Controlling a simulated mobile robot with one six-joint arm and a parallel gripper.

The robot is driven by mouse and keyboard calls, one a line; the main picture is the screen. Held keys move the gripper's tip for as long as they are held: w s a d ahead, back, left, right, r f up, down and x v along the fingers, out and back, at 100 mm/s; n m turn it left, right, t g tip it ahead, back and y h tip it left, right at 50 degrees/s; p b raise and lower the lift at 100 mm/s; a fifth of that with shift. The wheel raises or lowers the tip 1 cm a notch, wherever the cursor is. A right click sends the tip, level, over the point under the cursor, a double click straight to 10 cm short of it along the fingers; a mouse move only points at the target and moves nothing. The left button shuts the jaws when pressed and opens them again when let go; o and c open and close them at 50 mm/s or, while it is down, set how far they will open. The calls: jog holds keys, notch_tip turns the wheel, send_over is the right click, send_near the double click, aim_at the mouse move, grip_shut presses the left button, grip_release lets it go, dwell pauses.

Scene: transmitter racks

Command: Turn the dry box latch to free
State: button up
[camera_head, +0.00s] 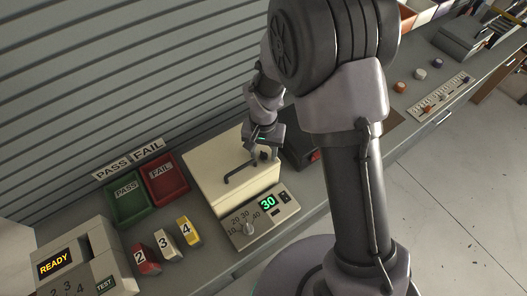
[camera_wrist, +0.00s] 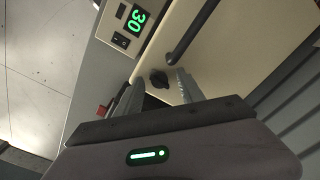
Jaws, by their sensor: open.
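The dry box (camera_head: 215,180) is a cream box on the bench in the head view, with a dark bar handle (camera_head: 241,172) on its lid and a green "30" display on its front panel (camera_head: 268,202). Its latch, a small dark knob (camera_wrist: 159,79), shows in the wrist view on the cream lid near the handle's end. My gripper (camera_wrist: 157,87) is open, with its two grey fingers on either side of the latch in the picture. I cannot tell whether they touch it. In the head view my gripper (camera_head: 262,150) is over the lid's right end.
A green PASS tray (camera_head: 127,203) and a red FAIL tray (camera_head: 166,178) stand left of the box. Numbered blocks (camera_head: 164,246) and a READY unit (camera_head: 75,265) are at the front left. A dark box with a red switch (camera_head: 314,155) stands close on the right.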

grip_shut()
jog(key=shift+n, duration=0.7)
dwell(0.3)
jog(key=n+b, duration=0.1)
jog(key=n, duration=0.6)
jog(key=shift+n, duration=0.4)
jog(key=n, duration=0.4)
jog(key=shift+n, duration=2.5)
